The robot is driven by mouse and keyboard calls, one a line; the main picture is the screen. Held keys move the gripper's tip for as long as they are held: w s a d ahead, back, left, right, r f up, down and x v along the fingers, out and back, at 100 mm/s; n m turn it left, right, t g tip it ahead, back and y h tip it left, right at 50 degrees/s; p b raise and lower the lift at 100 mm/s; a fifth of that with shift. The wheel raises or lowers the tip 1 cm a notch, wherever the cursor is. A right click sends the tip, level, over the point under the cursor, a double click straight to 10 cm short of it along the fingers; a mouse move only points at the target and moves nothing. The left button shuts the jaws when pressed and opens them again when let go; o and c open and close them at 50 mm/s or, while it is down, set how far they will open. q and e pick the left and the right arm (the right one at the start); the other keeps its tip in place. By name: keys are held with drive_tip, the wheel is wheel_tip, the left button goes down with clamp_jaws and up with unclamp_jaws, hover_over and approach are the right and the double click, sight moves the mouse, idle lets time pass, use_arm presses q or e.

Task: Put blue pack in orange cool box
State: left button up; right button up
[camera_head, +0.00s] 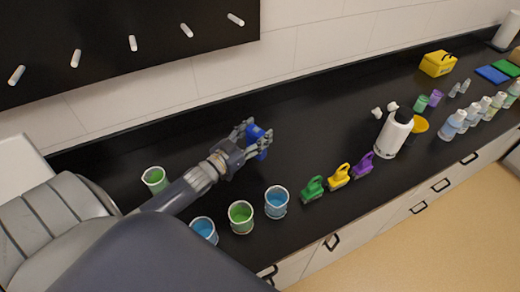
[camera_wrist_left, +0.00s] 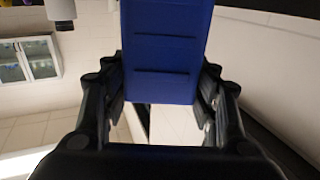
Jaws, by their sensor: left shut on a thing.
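My left gripper (camera_head: 254,140) is shut on the blue pack (camera_head: 257,136) over the black counter, left of the middle in the head view. In the left wrist view the blue pack (camera_wrist_left: 165,50) stands between the two fingers of the left gripper (camera_wrist_left: 160,95), with flat blue sides and dark grooves. I cannot tell whether the pack touches the counter. No orange cool box shows clearly in either view. My right gripper is not in view.
Several cups with green or blue contents, including a blue one (camera_head: 276,202), stand near my left arm. Green, yellow and purple small items (camera_head: 339,177), a white bottle (camera_head: 394,133) and a yellow box (camera_head: 437,64) stand farther right. The counter (camera_head: 310,115) beside the gripper is clear.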

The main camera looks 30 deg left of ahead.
sight(252, 143)
use_arm(q)
drive_tip(key=f, duration=0.1)
drive_tip(key=f+b, duration=0.1)
drive_tip(key=f, duration=0.1)
drive_tip(key=shift+w+a+b, duration=0.15)
drive_tip(key=shift+w+b, duration=0.05)
drive_tip(key=shift+b, duration=0.1)
wheel_tip(252, 143, down, 2)
drive_tip(key=shift+w+f+b, duration=0.1)
drive_tip(key=shift+f+b, duration=0.15)
drive_tip(key=shift+b, duration=0.85)
drive_tip(key=shift+f+b, duration=0.7)
drive_tip(key=shift+f, duration=0.15)
drive_tip(key=o, duration=1)
drive_tip(key=shift+o, duration=0.9)
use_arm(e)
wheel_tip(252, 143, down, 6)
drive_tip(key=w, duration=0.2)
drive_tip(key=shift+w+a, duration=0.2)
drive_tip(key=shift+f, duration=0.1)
